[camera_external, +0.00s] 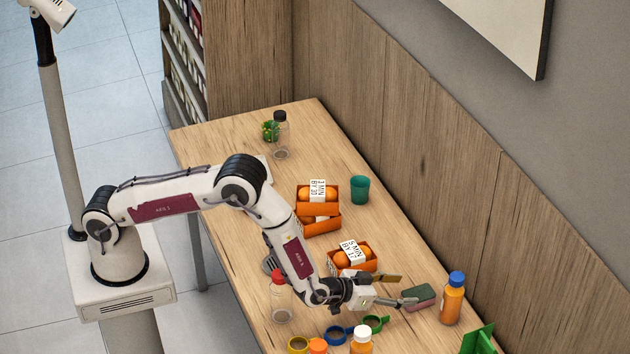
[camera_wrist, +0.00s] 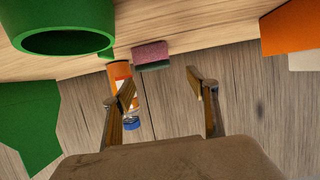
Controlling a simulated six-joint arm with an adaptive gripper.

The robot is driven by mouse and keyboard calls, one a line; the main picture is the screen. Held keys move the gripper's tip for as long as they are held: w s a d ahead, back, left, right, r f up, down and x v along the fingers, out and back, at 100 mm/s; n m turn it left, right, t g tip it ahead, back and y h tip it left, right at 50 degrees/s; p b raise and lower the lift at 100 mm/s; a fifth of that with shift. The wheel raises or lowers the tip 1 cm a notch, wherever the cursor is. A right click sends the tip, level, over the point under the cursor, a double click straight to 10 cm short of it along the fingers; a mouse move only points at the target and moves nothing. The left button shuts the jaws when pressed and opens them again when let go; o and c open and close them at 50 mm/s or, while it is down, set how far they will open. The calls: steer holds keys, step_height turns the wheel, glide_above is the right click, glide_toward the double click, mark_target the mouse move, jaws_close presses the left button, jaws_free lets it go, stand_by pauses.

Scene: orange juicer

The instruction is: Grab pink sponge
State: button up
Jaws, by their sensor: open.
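The pink sponge (camera_external: 420,297) lies on the table towards the wall side, with a green layer along its edge. In the wrist view the sponge (camera_wrist: 151,54) shows its pink face and a darker green layer, ahead of the fingertips. My gripper (camera_external: 399,290) is open and empty, its fingers pointing at the sponge from the left. In the wrist view my gripper (camera_wrist: 163,88) has its two fingers spread, with the sponge beyond them and nearer the left finger. The sponge appears apart from both fingers.
An orange bottle with a blue cap (camera_external: 453,298) stands just right of the sponge; it also shows beside the left finger in the wrist view (camera_wrist: 121,76). A green ring-like item (camera_external: 376,323), an orange crate (camera_external: 353,260) and a green angular object (camera_external: 478,340) are nearby.

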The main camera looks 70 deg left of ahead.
mark_target(421, 293)
steer(key=shift+x, duration=0.8)
steer(key=shift+w+f, duration=0.1)
steer(key=shift+w+d+f, duration=0.2)
steer(key=shift+w+f, duration=0.1)
steer(key=shift+w, duration=0.35)
steer(key=shift+w+d+f, duration=0.2)
steer(key=shift+w+f, duration=0.1)
steer(key=shift+w, duration=0.3)
steer(key=shift+x, duration=1.05)
steer(key=c, duration=0.8)
